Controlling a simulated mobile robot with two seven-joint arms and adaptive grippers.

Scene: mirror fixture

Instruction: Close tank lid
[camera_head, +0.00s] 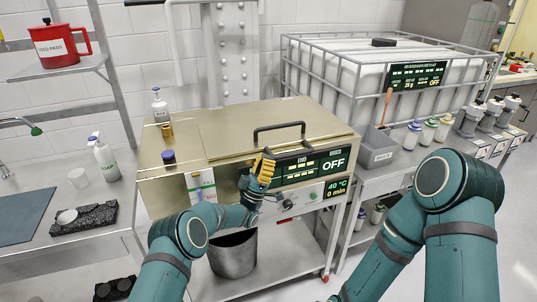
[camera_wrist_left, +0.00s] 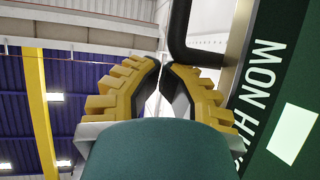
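The tank (camera_head: 160,195) is a brassy metal box on a bench. Its lid (camera_head: 230,127) lies nearly flat on top; I cannot tell whether it is fully seated. A black bar handle (camera_head: 279,127) stands on the lid's front part, and part of a black bar, likely this handle, shows in the left wrist view (camera_wrist_left: 181,35). My left gripper (camera_head: 266,157) is at the tank's front, below the handle and beside the display. Its yellow fingers (camera_wrist_left: 162,66) point up with tips nearly together and nothing between them. My right gripper is out of view.
The display panel (camera_head: 311,165) is right of my left gripper. A metal bucket (camera_head: 233,255) stands below. A caged white container (camera_head: 345,75) is behind right.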

